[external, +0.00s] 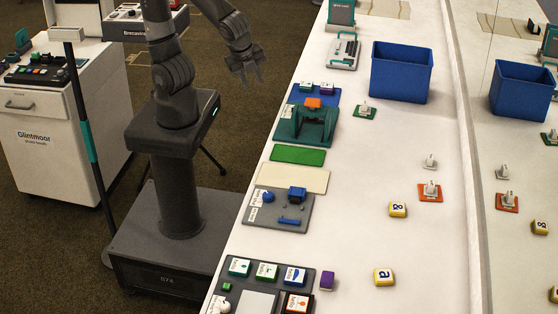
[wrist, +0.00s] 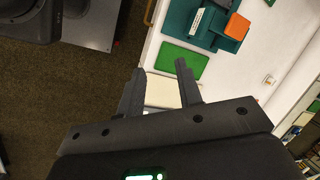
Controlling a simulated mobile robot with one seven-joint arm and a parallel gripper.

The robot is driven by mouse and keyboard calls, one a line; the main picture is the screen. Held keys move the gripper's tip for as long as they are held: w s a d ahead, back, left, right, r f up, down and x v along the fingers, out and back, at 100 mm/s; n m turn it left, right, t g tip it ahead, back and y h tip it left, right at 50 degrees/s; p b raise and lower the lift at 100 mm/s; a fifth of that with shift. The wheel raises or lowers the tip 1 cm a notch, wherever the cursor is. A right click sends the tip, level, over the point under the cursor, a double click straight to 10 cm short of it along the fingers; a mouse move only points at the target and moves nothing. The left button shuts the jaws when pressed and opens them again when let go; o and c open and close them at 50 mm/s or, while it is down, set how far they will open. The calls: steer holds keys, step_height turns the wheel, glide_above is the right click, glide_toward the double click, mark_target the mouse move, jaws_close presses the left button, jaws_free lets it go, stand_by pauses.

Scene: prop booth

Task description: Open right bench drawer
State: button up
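My gripper (external: 246,76) hangs fingers down in the air beside the bench's left edge in the external view. In the wrist view my gripper (wrist: 156,78) is open, with nothing between its two dark fingers. The long white bench (external: 360,180) fills the right side of the external view. A white cabinet (external: 50,155) marked Glintmoor, at far left, has a closed drawer with a grey handle (external: 20,105).
The bench top holds a blue bin (external: 401,72), a teal holder (external: 303,125), a green mat (external: 297,155), a cream mat (external: 291,177) and trays along its near edge. The green mat also shows in the wrist view (wrist: 181,62). Carpet (external: 225,120) lies between my base and the bench.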

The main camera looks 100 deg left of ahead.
steer(key=w+d+f+m+t+y, duration=0.1)
steer(key=d+f+m+t+y, duration=0.45)
steer(key=d+f+m, duration=1.35)
steer(key=s+d+f+m+t+h, duration=0.4)
steer(key=s+d+f+m, duration=0.25)
steer(key=m, duration=0.55)
steer(key=s+d+f+m+t+h, duration=0.5)
steer(key=f+m, duration=0.3)
steer(key=m, duration=0.4)
steer(key=w+f, duration=0.2)
steer(key=w, duration=0.7)
steer(key=shift+w+g, duration=0.35)
steer(key=shift+a+f, duration=0.1)
jaws_close()
